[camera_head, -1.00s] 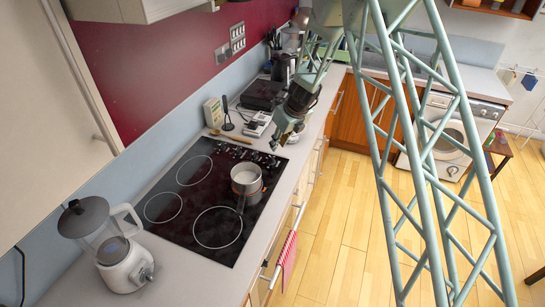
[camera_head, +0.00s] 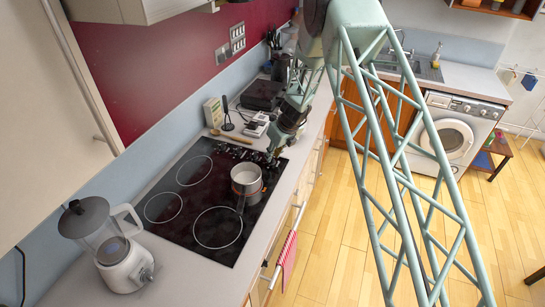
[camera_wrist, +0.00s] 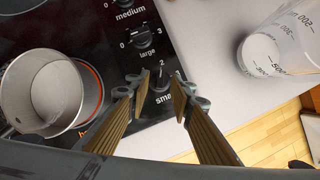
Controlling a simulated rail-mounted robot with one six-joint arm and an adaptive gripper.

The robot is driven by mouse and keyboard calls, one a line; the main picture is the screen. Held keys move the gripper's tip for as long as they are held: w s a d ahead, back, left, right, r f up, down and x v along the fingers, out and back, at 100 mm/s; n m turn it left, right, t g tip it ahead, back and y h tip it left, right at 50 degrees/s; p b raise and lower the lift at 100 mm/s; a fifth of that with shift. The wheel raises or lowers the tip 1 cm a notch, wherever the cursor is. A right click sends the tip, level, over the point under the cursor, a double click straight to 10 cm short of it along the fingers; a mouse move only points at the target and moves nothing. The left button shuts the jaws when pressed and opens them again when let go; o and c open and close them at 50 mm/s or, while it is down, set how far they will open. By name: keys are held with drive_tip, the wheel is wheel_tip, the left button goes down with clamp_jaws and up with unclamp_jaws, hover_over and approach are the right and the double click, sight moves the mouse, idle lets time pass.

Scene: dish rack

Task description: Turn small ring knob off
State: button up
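The small ring knob (camera_wrist: 160,86) is a dark knob on the black hob (camera_wrist: 50,18), with a cut-off "sma" label and a "2" mark beside it in the wrist view. My gripper (camera_wrist: 157,97) is open, with one finger on each side of this knob; I cannot tell whether either touches it. In the head view my gripper (camera_head: 272,156) is low at the hob's far right corner and hides the knob. A pot (camera_wrist: 42,88) stands on a ring with an orange glowing edge; the pot (camera_head: 246,176) also shows in the head view.
The large ring knob (camera_wrist: 142,38) and medium ring knob (camera_wrist: 124,3) lie in line beyond the small one. A clear measuring cup (camera_wrist: 272,52) stands on the counter to the right. A blender (camera_head: 118,255) stands at the near left.

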drive_tip(key=shift+w+a+f, duration=0.15)
drive_tip(key=shift+w+f, duration=0.05)
drive_tip(key=shift+f, duration=0.4)
drive_tip(key=shift+c, duration=0.7)
clamp_jaws()
